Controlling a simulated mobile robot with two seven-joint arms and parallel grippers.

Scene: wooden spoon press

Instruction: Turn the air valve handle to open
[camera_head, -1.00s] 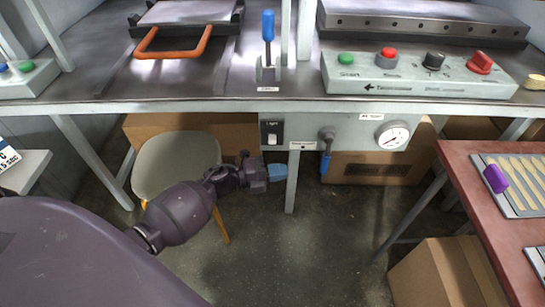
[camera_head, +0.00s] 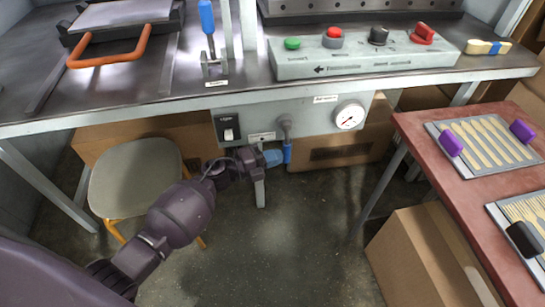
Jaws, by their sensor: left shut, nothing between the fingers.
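The air valve has a grey pipe body (camera_head: 285,124) under the bench front and a blue handle (camera_head: 287,154) that hangs straight down from it. My left gripper (camera_head: 273,158), with light blue fingertips, is shut and empty. Its tips are right beside the left side of the handle, and I cannot tell whether they touch it. A round pressure gauge (camera_head: 349,116) sits right of the valve on the grey panel. My right gripper is not in view.
A stool (camera_head: 135,180) stands at left. A red table (camera_head: 462,180) with trays of wooden sticks and a cardboard box (camera_head: 425,255) are at right. Bare floor lies between.

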